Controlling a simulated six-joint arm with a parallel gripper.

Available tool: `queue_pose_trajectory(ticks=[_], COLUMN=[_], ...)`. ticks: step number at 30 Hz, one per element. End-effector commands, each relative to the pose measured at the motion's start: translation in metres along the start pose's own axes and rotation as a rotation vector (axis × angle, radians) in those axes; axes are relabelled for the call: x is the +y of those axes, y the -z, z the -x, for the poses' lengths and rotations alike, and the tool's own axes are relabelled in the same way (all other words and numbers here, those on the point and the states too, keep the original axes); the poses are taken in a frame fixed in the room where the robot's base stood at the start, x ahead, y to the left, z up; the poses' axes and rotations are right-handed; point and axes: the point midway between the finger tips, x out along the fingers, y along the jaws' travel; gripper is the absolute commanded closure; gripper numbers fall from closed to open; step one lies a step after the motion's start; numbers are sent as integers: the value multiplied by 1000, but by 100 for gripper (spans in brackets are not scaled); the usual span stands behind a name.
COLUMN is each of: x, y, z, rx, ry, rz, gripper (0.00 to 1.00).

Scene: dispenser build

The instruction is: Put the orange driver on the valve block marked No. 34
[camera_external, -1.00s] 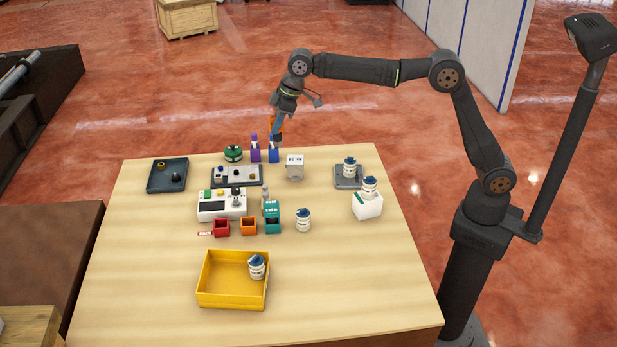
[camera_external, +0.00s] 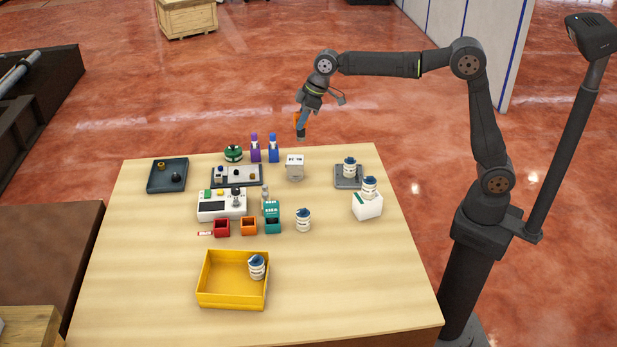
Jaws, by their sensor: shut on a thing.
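My gripper (camera_external: 301,131) hangs above the far edge of the table, shut on the orange driver (camera_external: 298,119). Only a small orange part of the driver shows beside the fingers; the rest is hidden. A light grey block (camera_external: 295,168) with dark marks on its upper part stands on the table below and slightly left of the gripper in the picture. It looks like a valve block, but its number is too small to read. The driver is in the air, apart from the block.
A purple (camera_external: 255,150) and a blue upright thing (camera_external: 273,151) stand close left of the block. A grey pad (camera_external: 341,182) with a white jar and a white box (camera_external: 367,207) are at the right. A yellow bin (camera_external: 215,290) is in front. The front right table is clear.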

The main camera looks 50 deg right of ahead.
Motion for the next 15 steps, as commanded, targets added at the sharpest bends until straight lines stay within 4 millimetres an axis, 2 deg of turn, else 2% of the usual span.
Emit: queue_pose_trajectory(ticks=[3,8,11,15], x=[-15,-22,-23,-22], y=[9,14,11,3], z=[-17,-26,-33,-52], rx=[-1,1,-1,-2], ry=[0,0,0,0], rz=[2,0,-1,-2], gripper=[100,100,100,100])
